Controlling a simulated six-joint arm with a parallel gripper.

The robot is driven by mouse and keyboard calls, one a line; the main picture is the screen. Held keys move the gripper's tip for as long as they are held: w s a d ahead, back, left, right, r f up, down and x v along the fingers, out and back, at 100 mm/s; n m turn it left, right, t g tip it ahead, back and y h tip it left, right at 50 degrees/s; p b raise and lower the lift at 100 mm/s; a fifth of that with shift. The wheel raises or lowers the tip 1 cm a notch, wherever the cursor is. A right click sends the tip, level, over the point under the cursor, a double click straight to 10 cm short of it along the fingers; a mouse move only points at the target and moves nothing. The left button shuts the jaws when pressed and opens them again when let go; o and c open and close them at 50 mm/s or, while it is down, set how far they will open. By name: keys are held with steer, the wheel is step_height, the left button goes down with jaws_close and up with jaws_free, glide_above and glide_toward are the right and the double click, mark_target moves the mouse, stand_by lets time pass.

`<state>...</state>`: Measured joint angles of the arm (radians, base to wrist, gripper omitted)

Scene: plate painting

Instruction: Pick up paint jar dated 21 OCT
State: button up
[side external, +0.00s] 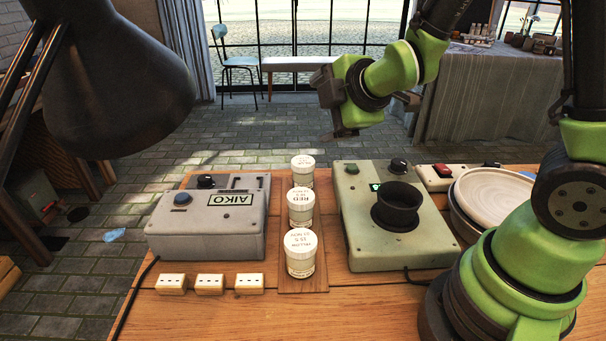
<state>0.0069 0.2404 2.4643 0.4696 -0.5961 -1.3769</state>
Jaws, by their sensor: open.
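Three white lidded paint jars stand upright in a row on a brown wooden strip (305,281). The back jar's (302,170) text is too small to read. I cannot tell for sure which jar is dated 21 OCT. My gripper (374,117) is open and empty, in the air above and to the right of the row, apart from all the jars.
A grey AIKO box (207,220) stands left of the jars, and a pale green box with a black cup (398,206) stands right. Several small pale blocks (209,284) lie in front. Stacked plates (490,197) and a red-button box (437,178) are further right. A black lamp (110,80) hangs upper left.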

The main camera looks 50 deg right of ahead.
step_height(320, 180, down, 8)
steer(key=w+d+n+t+h, duration=0.1)
steer(key=w+d+n+h, duration=0.1)
steer(key=n, duration=0.8)
steer(key=n+t, duration=0.1)
steer(key=n, duration=0.8)
glide_toward(304, 162)
steer(key=shift+x, duration=4.9)
steer(key=shift+c, duration=0.3)
steer(key=c, duration=1.1)
